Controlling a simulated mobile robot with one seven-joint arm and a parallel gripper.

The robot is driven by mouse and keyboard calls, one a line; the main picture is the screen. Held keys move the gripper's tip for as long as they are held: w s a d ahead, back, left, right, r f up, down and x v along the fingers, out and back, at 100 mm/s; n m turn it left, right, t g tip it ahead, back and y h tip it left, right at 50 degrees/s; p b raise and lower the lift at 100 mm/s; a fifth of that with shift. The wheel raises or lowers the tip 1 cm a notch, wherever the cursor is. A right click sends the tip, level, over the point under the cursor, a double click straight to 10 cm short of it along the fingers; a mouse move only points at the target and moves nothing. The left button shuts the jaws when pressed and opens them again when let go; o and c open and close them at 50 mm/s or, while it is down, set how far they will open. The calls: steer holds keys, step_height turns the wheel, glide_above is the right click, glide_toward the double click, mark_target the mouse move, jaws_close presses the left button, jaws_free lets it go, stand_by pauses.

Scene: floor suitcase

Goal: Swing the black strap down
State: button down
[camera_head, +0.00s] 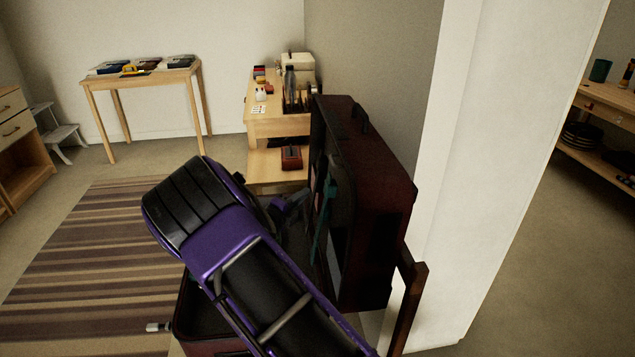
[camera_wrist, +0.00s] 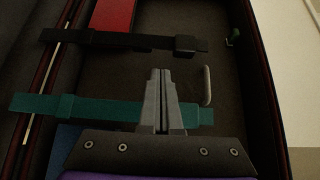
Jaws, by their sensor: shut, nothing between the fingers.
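The black strap (camera_wrist: 110,40) runs across the upper part of the wrist view, with a dark buckle block (camera_wrist: 187,46) at its right end. A teal strap (camera_wrist: 95,108) runs roughly parallel below it and passes behind my fingers; part of it shows by the raised lid in the head view (camera_head: 322,215). My gripper (camera_wrist: 161,72) is shut and empty, its tips between the two straps and nearer the black buckle. I cannot tell how far it is from them in depth. The dark red suitcase (camera_head: 375,190) is open, its lid upright; my arm hides much of its base.
In the wrist view, a red item (camera_wrist: 112,14) lies above the black strap and a grey loop (camera_wrist: 207,85) right of my fingers. A white pillar (camera_head: 490,170) stands right of the lid. A low wooden table (camera_head: 262,122) with small items is behind. Striped rug lies left.

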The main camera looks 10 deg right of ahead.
mark_target(320, 182)
steer(key=x, duration=0.9)
steer(key=shift+w+d+b, duration=0.25)
steer(key=shift+b, duration=0.05)
steer(key=shift+a, duration=0.15)
